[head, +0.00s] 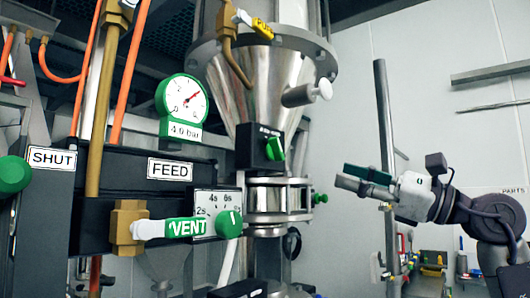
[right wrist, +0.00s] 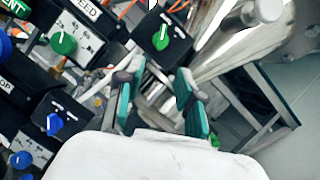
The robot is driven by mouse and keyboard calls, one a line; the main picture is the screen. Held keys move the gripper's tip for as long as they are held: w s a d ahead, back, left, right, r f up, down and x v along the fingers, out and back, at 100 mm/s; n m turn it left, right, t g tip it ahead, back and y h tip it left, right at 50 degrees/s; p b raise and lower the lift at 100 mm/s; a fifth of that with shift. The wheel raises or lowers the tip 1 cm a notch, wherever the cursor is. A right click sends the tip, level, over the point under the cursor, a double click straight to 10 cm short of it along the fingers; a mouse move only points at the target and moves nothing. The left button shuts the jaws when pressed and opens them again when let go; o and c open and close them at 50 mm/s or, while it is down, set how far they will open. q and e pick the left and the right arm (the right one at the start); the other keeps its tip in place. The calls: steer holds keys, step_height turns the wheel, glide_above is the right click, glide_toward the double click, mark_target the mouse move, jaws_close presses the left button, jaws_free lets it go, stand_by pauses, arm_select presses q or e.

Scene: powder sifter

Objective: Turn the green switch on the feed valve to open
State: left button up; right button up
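A green switch (head: 274,148) sits on a small black box (head: 255,150) on the front of the steel hopper, with small lettering too fine to read. In the right wrist view the green switch (right wrist: 160,38) shows above the fingers, slightly turned on its black box. My right gripper (head: 357,178) is at the right in the head view, pointing left, apart from the switch. In the right wrist view its green-padded fingers (right wrist: 158,82) are open with nothing between them. My left gripper is not in view.
A panel labelled FEED (head: 170,170) carries a timer dial with a green knob (head: 229,224). A yellow-tagged handle (head: 262,28) and a white knob (head: 322,90) stick out on the hopper. A VENT lever (head: 185,228) is lower left. Open space separates my right gripper and the hopper.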

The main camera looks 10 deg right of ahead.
mark_target(281, 148)
steer(key=shift+n, duration=0.3)
steer(key=p+x, duration=0.2)
steer(key=x, duration=0.2)
steer(key=r+p+x, duration=0.1)
steer(key=p+x, duration=0.1)
steer(key=x, duration=0.2)
steer(key=s+p+x, duration=0.1)
steer(key=p+x, duration=0.1)
steer(key=x, duration=0.2)
steer(key=shift+a+r, duration=0.1)
steer(key=shift+r, duration=0.25)
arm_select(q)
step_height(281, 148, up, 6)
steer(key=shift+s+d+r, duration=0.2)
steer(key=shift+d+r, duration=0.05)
arm_select(e)
steer(key=shift+w+a, duration=0.4)
steer(key=shift+w, duration=0.05)
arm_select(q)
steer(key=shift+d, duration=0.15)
arm_select(e)
jaws_close()
